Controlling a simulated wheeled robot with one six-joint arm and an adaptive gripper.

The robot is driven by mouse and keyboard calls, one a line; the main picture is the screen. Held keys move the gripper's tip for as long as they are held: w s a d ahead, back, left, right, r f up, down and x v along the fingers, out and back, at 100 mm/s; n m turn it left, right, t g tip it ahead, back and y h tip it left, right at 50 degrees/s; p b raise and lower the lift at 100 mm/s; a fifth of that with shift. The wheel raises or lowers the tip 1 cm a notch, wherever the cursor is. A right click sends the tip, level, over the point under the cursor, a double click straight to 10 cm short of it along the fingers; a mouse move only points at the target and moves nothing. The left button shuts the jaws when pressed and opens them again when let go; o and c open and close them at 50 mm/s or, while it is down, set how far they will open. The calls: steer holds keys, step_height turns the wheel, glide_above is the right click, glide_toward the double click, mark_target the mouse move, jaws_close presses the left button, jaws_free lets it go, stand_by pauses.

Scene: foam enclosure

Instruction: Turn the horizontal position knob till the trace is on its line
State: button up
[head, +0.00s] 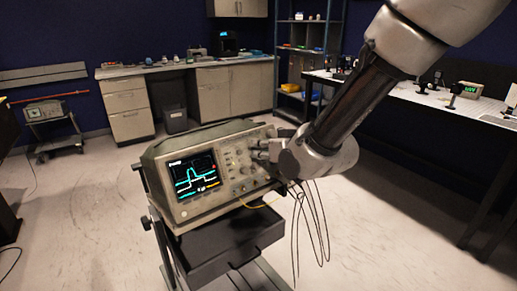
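The oscilloscope (215,207) stands on a cart in the middle of the head view, its front panel facing me. Its lit screen (196,175) shows a cyan trace with a raised step, with white and yellow-orange marks; the target line cannot be told apart at this size. Several small knobs and buttons (236,168) show right of the screen. My gripper (262,151) is at the upper right of the panel, close against the controls. My wrist and gripper cover that part, so the horizontal position knob cannot be made out. Whether the fingers are open or shut is not clear.
A white-topped bench (425,98) stands at the right, cabinets (233,92) behind.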

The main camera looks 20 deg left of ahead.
mark_target(253, 148)
steer(key=shift+x, duration=1.8)
jaws_close()
steer(key=m, duration=0.4)
steer(key=shift+m, duration=0.4)
jaws_free()
